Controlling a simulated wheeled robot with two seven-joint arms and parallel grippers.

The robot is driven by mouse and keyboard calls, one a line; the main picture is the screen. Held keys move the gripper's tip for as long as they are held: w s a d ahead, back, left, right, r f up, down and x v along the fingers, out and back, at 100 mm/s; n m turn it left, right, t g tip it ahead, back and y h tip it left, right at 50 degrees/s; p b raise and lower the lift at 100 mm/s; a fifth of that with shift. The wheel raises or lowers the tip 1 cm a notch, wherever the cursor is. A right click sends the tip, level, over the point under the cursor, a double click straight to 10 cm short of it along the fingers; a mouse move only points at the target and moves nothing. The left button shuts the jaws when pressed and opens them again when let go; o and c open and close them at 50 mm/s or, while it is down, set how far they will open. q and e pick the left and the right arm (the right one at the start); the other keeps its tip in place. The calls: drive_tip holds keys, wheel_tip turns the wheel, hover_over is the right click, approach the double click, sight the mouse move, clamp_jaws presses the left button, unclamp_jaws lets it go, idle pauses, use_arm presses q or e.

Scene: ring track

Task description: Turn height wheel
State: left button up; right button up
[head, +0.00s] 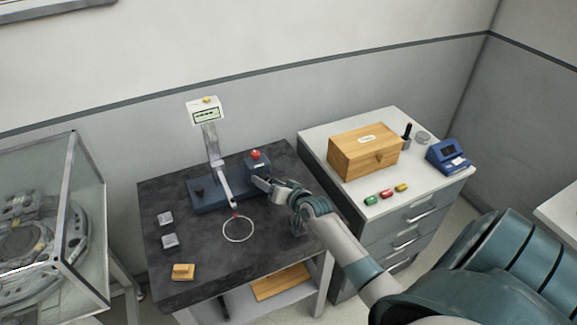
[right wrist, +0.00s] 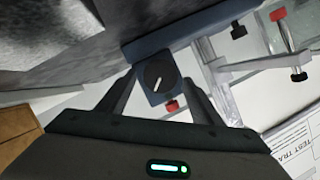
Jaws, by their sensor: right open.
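A dark round wheel with a pale pointer line (right wrist: 158,70) is on the face of a blue block (right wrist: 150,97) in the right wrist view. In the head view the blue block (head: 256,168) with a red knob on top stands at the back right of the dark table; its wheel cannot be made out there. My right gripper (head: 259,183) is beside this block. In the right wrist view my right gripper (right wrist: 158,79) is open, with one finger on each side of the wheel. I cannot tell whether the fingers touch it. My left gripper is not in view.
A stand with a display (head: 206,112) rises from a blue base (head: 205,205) next to the block. A thin pale ring (head: 238,242) is just in front. Grey blocks (head: 169,241) and a wooden piece (head: 183,272) lie left. A white-topped cabinet (head: 395,207) stands right.

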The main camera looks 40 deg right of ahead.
drive_tip(key=b+v, duration=0.4)
drive_tip(key=v, duration=1.3)
